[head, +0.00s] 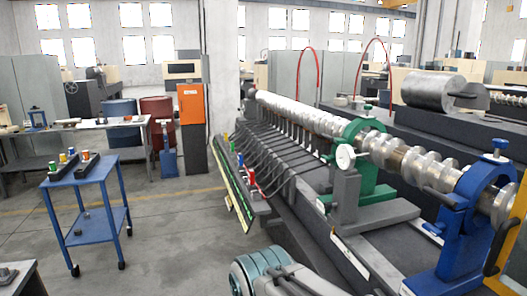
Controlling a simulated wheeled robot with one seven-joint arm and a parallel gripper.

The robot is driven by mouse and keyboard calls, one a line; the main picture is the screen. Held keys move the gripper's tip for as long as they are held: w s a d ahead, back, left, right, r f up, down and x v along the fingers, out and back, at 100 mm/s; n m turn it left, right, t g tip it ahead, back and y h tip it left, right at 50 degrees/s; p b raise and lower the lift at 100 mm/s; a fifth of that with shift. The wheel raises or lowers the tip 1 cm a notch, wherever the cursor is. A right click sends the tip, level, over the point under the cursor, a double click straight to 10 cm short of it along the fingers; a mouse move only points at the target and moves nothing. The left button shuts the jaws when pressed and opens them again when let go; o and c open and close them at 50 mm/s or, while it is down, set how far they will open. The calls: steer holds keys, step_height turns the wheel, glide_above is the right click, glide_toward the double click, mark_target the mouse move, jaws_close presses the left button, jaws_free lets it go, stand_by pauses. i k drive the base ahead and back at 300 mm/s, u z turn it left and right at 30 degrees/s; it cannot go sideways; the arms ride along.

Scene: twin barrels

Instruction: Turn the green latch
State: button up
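No part is plainly a green latch. A green clamp-like support (353,183) stands around the long metal shaft (311,116), with a small green knob (366,107) on top. A small green upright piece (228,142) stands at the far end of a low rail, in a row with yellow, blue and red pieces. I cannot tell which of these is the latch or how it is turned. A white round dial (345,157) sits in front of the green support and hides part of it. My gripper does not show in this view.
A blue support (465,225) holds the shaft's near end at right. Dark hoses (272,150) run along the machine's side. A blue cart (93,190) with small trays stands at left. An orange cabinet (190,105) stands behind. Floor between cart and machine is clear.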

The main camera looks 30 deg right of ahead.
mark_target(327, 158)
steer(key=z, duration=0.05)
steer(key=i, duration=1.6)
steer(key=z, duration=1.3)
steer(key=i, duration=0.85)
steer(key=z, duration=0.75)
